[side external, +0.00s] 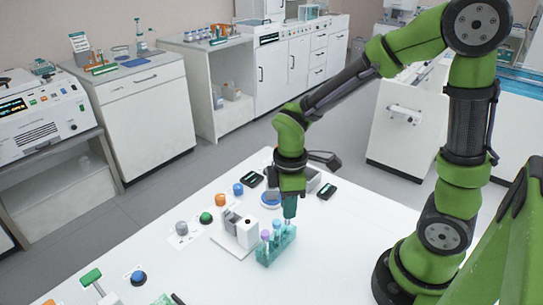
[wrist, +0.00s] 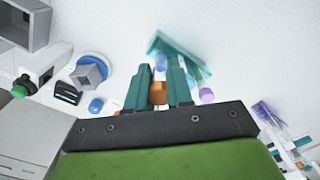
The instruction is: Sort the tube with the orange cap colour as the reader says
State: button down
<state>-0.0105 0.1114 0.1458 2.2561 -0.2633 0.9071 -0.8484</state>
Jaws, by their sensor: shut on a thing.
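My gripper (wrist: 162,92) is shut on the orange-capped tube (wrist: 158,93); the cap shows between its teal fingers in the wrist view. In the side view my gripper (side external: 290,208) points down at the far right end of the clear teal rack (side external: 264,258), which also shows in the wrist view (wrist: 160,42). The tube's body is mostly hidden, and I cannot tell whether it is seated in the rack.
A white device (side external: 235,230) stands left of the rack. Grey (side external: 181,228), green (side external: 206,217), orange (side external: 220,200) and blue (side external: 238,188) round pieces lie beyond it. The table's right part is clear.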

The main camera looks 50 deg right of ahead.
aim_at(288, 224)
jog(key=shift+f, duration=0.55)
dwell(0.6)
jog(key=shift+f, duration=0.35)
jog(key=shift+f, duration=0.15)
jog(key=shift+f, duration=0.5)
dwell(0.4)
jog(key=c, duration=0.9)
grip_release()
jog(key=shift+c, duration=0.2)
jog(key=shift+r, duration=0.1)
